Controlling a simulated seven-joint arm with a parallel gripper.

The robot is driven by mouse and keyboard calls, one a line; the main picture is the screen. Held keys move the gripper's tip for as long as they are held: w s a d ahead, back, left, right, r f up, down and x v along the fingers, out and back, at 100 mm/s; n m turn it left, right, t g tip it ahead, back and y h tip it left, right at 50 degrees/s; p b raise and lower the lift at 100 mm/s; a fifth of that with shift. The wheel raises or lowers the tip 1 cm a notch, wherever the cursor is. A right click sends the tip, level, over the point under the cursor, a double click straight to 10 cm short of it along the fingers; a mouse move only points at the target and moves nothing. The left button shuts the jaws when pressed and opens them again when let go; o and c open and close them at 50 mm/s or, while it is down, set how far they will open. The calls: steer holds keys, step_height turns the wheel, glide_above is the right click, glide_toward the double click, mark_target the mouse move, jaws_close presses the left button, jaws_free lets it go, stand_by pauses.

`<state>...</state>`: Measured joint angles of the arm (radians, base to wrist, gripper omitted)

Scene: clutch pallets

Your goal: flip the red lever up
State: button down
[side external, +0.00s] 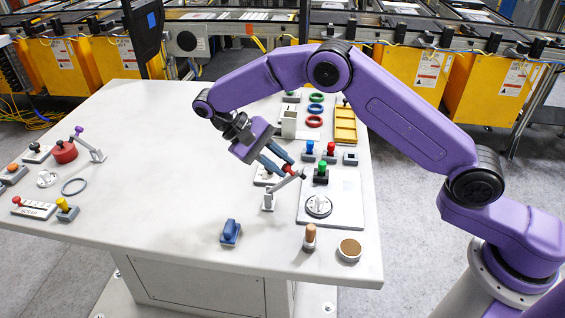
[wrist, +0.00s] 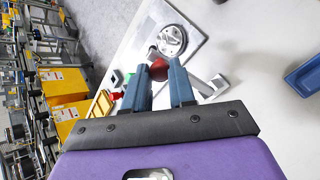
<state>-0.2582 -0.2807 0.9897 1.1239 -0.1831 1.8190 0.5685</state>
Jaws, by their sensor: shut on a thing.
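The red lever has a grey arm (side external: 284,188) on a small grey base and leans up to the right in the side view. Its round red knob (wrist: 158,70) shows between my fingertips in the wrist view; in the side view the knob is small and dark beside the fingers. My gripper (side external: 288,168), with blue fingers, is shut on the knob, pointing down and to the right. In the wrist view the gripper (wrist: 161,72) covers part of the lever arm, and the grey base (wrist: 216,83) shows right of the right finger.
A grey plate with a round dial (side external: 318,206) lies right of the lever. Green, red and blue push pieces (side external: 321,172) stand behind it. Another lever (side external: 90,145) stands far left. The table's middle is clear.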

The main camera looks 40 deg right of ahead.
mark_target(278, 184)
stand_by(0.5)
steer(key=c, duration=0.9)
jaws_free()
steer(key=shift+c, duration=0.2)
steer(key=shift+r, duration=0.3)
step_height(278, 184, up, 2)
steer(key=shift+w+r, duration=0.1)
steer(key=shift+r, duration=0.1)
steer(key=s+d+r, duration=0.5)
steer(key=s+r, duration=0.5)
steer(key=s, duration=0.3)
steer(key=shift+d, duration=0.15)
